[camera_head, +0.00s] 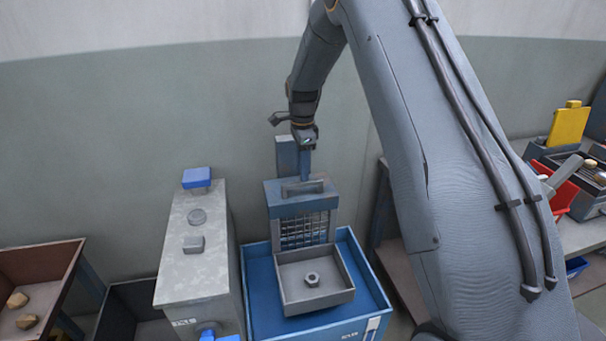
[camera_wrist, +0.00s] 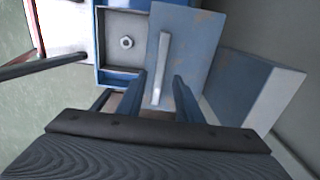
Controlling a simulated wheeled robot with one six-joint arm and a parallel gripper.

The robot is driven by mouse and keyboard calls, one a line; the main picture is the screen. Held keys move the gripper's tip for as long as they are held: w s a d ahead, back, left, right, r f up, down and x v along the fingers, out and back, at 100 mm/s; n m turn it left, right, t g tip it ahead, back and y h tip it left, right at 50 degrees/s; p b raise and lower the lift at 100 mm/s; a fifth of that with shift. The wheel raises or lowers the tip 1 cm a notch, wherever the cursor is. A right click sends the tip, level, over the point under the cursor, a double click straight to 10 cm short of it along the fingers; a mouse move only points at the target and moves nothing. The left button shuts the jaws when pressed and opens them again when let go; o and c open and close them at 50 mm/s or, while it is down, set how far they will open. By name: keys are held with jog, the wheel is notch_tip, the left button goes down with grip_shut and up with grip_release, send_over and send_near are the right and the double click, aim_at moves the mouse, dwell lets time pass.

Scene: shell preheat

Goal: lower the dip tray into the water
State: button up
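The dip tray (camera_head: 343,293) is a shallow grey square tray with a hex nut (camera_head: 312,279) in it, over the blue tank (camera_head: 262,290). The tray also shows in the wrist view (camera_wrist: 112,25). I cannot make out a water surface. Behind the tray, a blue housing (camera_head: 290,208) carries a grey bar handle (camera_head: 303,187) above a metal grille. My gripper (camera_head: 304,176) points down just above and behind the handle. In the wrist view its fingers (camera_wrist: 159,76) are apart, with the near part of the handle (camera_wrist: 164,55) showing between them; I cannot tell contact.
A grey cabinet (camera_head: 195,265) with a blue top knob stands close left of the tank. A brown bin (camera_head: 45,260) with stones is farther left. A blue upright block (camera_head: 286,153) stands behind the housing. A workbench with a yellow panel (camera_head: 568,127) is at right.

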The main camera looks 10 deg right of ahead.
jog(key=shift+f+p, duration=0.5)
jog(key=shift+f, duration=1.25)
grip_shut()
